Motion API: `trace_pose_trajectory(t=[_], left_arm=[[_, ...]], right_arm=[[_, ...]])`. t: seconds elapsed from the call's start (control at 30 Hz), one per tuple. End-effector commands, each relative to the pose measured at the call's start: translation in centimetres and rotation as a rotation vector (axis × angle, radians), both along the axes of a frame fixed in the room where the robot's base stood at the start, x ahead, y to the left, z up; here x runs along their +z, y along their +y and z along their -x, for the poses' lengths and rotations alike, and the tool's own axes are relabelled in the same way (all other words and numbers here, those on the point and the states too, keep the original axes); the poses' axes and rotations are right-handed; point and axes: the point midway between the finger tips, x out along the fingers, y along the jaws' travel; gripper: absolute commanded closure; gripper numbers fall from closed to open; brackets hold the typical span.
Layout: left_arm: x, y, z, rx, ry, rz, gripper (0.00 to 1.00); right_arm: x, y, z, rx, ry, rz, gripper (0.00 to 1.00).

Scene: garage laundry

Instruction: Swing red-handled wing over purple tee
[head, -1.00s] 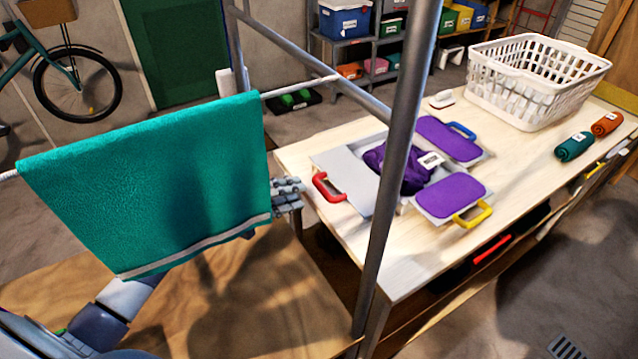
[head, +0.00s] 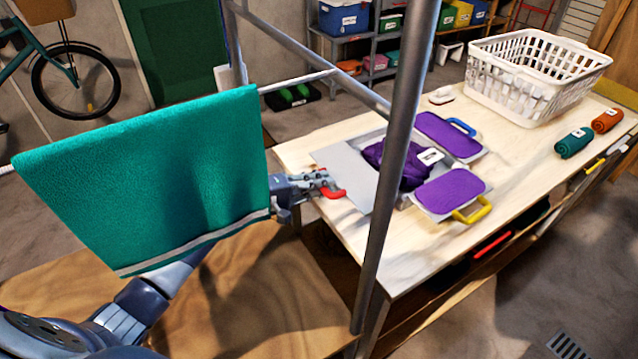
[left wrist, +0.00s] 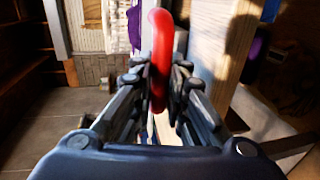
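The folding board lies on the pale table. Its red-handled wing (head: 340,170) is a flat grey panel lying open on the left side. The purple tee (head: 388,165) is bunched in the middle, partly hidden by a grey post. My left gripper (head: 320,184) reaches past a teal towel to the red handle (head: 334,193). In the left wrist view the red handle (left wrist: 161,60) stands between the two fingers (left wrist: 161,85), which are close against it on both sides. Two purple-topped wings, with a blue handle (head: 462,127) and a yellow handle (head: 473,211), lie flat. My right gripper is out of view.
The teal towel (head: 150,180) hangs on a rail and hides part of my left arm. A grey post (head: 398,130) stands before the board. A white basket (head: 535,80), teal roll (head: 574,143) and orange roll (head: 607,120) are on the table. The near right tabletop is clear.

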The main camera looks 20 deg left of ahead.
Motion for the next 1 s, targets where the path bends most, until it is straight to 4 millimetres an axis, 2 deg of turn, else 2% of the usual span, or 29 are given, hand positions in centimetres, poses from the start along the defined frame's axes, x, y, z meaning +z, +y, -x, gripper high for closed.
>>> trace_pose_trajectory(t=[0.27,0.43,1.0], left_arm=[[0.1,0.0,0.0,0.000,0.001,-0.001,1.00],[0.9,0.0,0.0,0.000,-0.001,-0.002,1.00],[6.9,-0.8,-1.2,0.000,-0.006,-0.001,1.00]], right_arm=[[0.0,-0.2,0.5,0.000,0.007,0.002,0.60],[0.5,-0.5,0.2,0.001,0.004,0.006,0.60],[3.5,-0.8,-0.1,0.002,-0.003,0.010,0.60]])
